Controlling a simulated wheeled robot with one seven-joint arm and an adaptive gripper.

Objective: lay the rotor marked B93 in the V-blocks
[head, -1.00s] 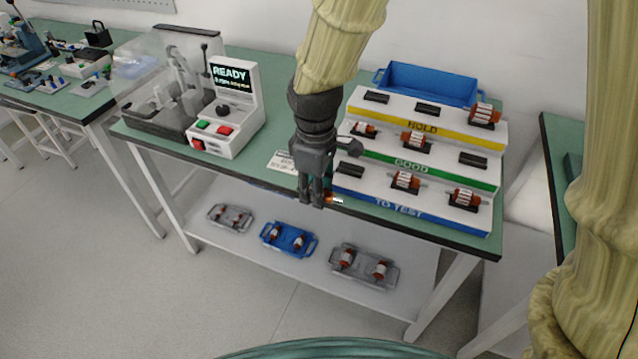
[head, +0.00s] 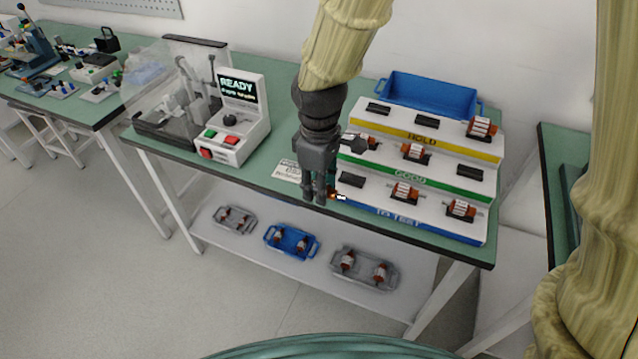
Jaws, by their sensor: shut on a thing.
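My gripper (head: 320,194) points down at the front edge of the bench, just left of the rack. It is shut on a rotor (head: 340,197), of which only a small orange and metallic end shows past the fingers. I cannot read any mark on it. The test machine (head: 240,120) stands on the left of the bench, its screen showing READY. A clear cover (head: 150,75) stands over its grey fixture (head: 185,108). The V-blocks cannot be made out clearly there.
A stepped rack (head: 440,222) marked HOLD, GOOD and TO TEST holds several rotors and some empty black cradles. A blue bin (head: 430,92) stands behind it. A paper card (head: 288,170) lies between machine and rack. Trays with rotors, one blue (head: 291,240), sit on the lower shelf.

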